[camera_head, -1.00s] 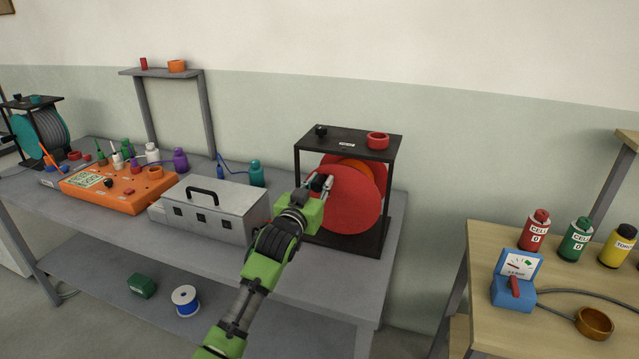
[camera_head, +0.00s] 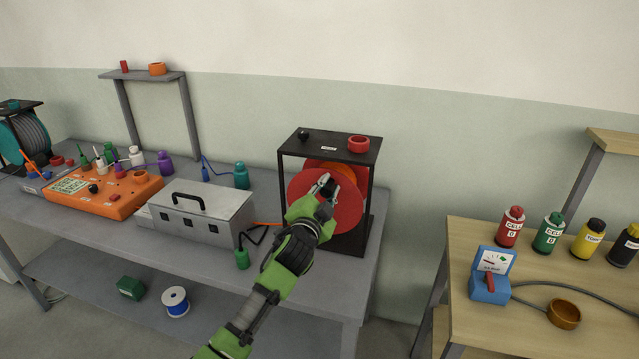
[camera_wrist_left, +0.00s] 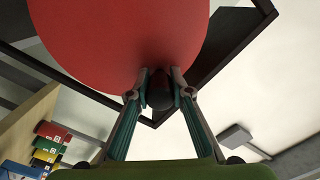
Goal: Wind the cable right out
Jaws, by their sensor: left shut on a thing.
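The cable drum is a red disc (camera_head: 345,208) in a black upright frame (camera_head: 366,150) on the grey bench. Orange winding (camera_head: 338,168) shows behind the red face. My left gripper (camera_head: 327,186) is at the upper part of the face, shut on a dark crank knob. In the left wrist view the gripper (camera_wrist_left: 160,84) has its two fingers on either side of the black knob (camera_wrist_left: 160,97), in front of the red face. A short orange cable (camera_head: 266,223) shows left of the frame. My left arm hides the drum's lower left. My right gripper is not in view.
A grey metal box (camera_head: 205,212) with a handle stands left of the drum, with a green plug (camera_head: 242,258) on a black lead in front of it. An orange panel (camera_head: 112,192) is further left. A wooden table (camera_head: 460,255) stands right, across a gap.

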